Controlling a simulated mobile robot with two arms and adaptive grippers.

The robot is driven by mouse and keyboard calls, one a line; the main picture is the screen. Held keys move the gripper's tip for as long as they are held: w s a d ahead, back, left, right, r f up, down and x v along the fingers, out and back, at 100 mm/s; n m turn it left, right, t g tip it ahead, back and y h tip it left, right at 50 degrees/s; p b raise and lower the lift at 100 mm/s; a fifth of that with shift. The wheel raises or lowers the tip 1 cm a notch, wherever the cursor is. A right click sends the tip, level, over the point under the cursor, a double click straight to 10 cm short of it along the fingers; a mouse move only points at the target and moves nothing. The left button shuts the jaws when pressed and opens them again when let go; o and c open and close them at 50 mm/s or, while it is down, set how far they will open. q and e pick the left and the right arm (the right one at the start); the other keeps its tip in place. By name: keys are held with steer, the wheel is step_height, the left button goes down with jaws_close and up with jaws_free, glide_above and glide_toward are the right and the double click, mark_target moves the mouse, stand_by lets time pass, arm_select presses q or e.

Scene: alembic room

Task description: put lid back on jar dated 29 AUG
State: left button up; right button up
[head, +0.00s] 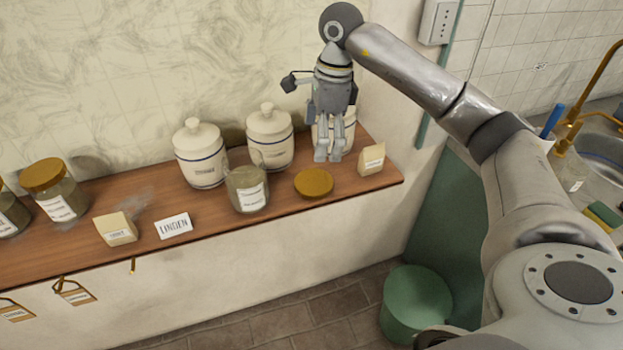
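An open glass jar (247,190) with a grey-brown filling and a white label stands near the front of the wooden shelf. The label's writing is too small to read, so I cannot confirm the date. A round amber-brown lid (313,182) lies flat on the shelf just right of this jar, apart from it. My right gripper (328,157) points down above and behind the lid, in front of a white jar. Its fingers look close together with nothing visible between them; their opening is unclear from this angle. My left gripper is not in view.
White lidded jars (200,155) (270,137) stand behind the open jar; another (348,130) is partly hidden by my gripper. A small packet (371,160) is right of the lid.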

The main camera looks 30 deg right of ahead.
steer(key=p, duration=0.2)
glide_above(314, 181)
steer(key=d, duration=0.1)
step_height(314, 181, down, 5)
steer(key=shift+s+r, duration=0.1)
steer(key=shift+s, duration=0.05)
steer(key=shift+a+f, duration=0.1)
steer(key=shift+f, duration=0.35)
steer(key=shift+f, duration=0.1)
steer(key=f+p, duration=0.1)
steer(key=f, duration=0.1)
steer(key=f+p, duration=0.1)
steer(key=f, duration=0.1)
steer(key=shift+a+p, duration=0.3)
steer(key=shift+a, duration=0.05)
steer(key=shift+f, duration=0.5)
